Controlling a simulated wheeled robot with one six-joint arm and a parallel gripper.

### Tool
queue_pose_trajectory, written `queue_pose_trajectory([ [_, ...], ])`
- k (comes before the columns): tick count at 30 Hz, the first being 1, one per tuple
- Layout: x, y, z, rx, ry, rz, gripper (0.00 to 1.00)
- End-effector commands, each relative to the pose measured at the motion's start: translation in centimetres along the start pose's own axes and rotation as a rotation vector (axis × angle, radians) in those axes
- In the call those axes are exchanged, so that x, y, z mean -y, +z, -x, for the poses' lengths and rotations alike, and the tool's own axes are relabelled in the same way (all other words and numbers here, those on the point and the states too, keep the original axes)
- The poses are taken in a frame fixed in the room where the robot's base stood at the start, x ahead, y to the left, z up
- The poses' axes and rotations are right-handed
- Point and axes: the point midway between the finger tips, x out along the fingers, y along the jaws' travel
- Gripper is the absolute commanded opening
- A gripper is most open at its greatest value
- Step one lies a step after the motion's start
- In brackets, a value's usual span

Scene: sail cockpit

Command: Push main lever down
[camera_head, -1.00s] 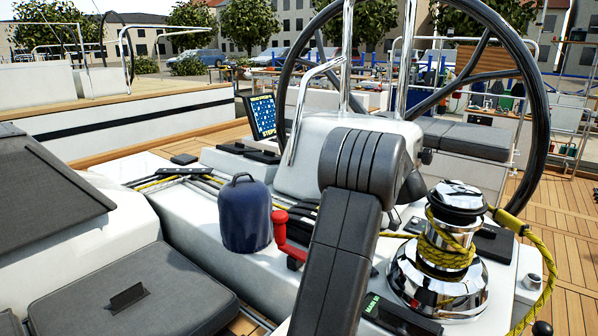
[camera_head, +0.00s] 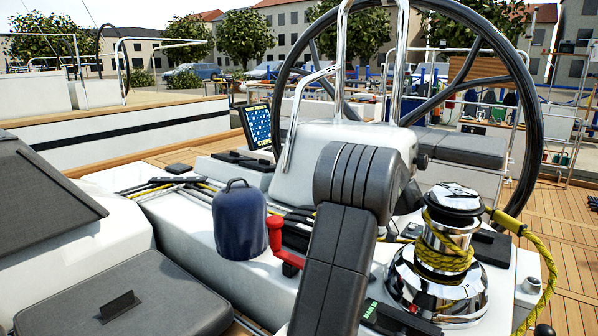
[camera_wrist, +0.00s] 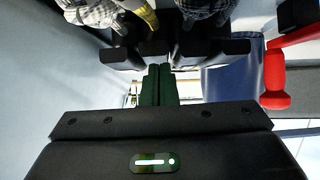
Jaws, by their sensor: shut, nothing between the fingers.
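The red lever (camera_head: 276,241) stands raised on the white console, just right of the blue cover, in the head view. In the wrist view its red handle (camera_wrist: 275,76) is at the right edge. I cannot read a name on it. My gripper (camera_wrist: 158,72) is shut and empty, with the red handle to its right and a clear gap between them in the picture. In the head view my gripper is hidden behind my own arm.
The blue cover (camera_head: 239,220) stands close left of the lever. A chrome winch (camera_head: 445,250) with yellow rope is to the right. The steering wheel (camera_head: 530,110) and a screen (camera_head: 258,125) are behind. Ropes (camera_wrist: 205,12) run at the top of the wrist view.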

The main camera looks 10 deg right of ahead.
Motion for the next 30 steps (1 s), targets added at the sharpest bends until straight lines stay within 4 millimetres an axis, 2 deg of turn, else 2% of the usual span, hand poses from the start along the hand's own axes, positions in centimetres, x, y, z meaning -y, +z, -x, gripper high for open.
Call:
queue_pose_trajectory([
  [1, 0.3, 1.1, -0.2, 0.017, -0.013, -0.015, 0.00],
  [4, 0.2, 0.1, 0.4, 0.016, -0.011, -0.014, 0.00],
  [12, 0.1, -5.1, 3.5, 0.006, -0.003, -0.002, 0.00],
  [18, 0.1, -7.7, 5.1, 0.002, 0.000, 0.003, 0.00],
  [30, 0.1, -8.5, 5.5, 0.000, 0.001, 0.003, 0.00],
])
